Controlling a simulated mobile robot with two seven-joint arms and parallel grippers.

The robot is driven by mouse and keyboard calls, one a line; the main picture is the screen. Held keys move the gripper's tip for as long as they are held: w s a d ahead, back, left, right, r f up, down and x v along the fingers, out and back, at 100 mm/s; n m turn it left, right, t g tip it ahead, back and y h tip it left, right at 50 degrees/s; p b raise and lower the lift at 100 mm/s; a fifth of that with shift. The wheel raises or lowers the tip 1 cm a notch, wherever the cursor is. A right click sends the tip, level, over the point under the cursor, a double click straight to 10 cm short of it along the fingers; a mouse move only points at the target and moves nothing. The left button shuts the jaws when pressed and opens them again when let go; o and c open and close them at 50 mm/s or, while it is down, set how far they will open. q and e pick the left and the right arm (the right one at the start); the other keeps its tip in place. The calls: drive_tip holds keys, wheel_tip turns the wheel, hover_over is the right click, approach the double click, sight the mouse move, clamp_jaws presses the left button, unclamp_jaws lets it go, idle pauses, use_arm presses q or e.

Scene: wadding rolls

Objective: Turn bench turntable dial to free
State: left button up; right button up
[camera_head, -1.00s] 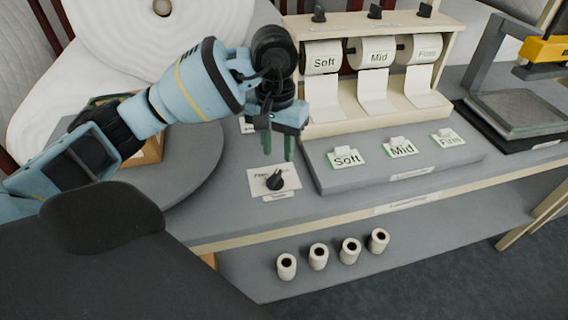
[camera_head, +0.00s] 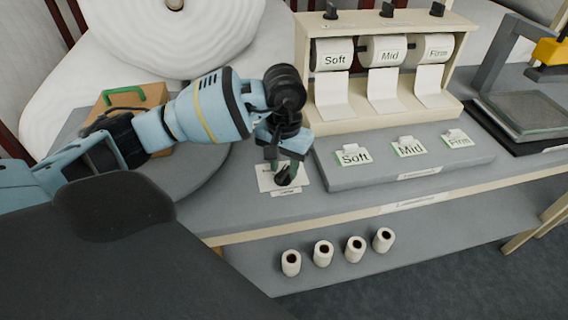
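The turntable dial (camera_head: 282,180) is a black knob on a small white label plate (camera_head: 302,179) at the front of the bench. The lettering on the plate is partly covered and too small to read. My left gripper (camera_head: 283,169) points down over the dial. The grey round turntable (camera_head: 208,171) is left of the dial, partly hidden behind my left arm. My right gripper is not in view.
A grey block (camera_head: 465,165) with Soft, Mid and Firm cards is right of the dial. Behind it stands a wooden roll dispenser (camera_head: 450,108). A box with a green handle (camera_head: 124,96) sits on the turntable. Several small rolls (camera_head: 323,254) stand on the lower shelf.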

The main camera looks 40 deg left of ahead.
use_arm(q)
drive_tip(key=shift+c, duration=0.3)
clamp_jaws()
drive_tip(key=shift+n, duration=0.3)
drive_tip(key=n, duration=0.3)
drive_tip(key=shift+a+n, duration=0.1)
drive_tip(key=shift+n, duration=0.2)
drive_tip(key=n, duration=0.3)
drive_tip(key=shift+n, duration=0.3)
drive_tip(key=n, duration=0.2)
drive_tip(key=n+p, duration=0.1)
drive_tip(key=n, duration=0.1)
drive_tip(key=shift+s+a+r+n, duration=0.1)
drive_tip(key=shift+s+n, duration=0.05)
drive_tip(key=shift+n, duration=0.15)
drive_tip(key=shift+n+p, duration=0.35)
drive_tip(key=shift+n, duration=1.45)
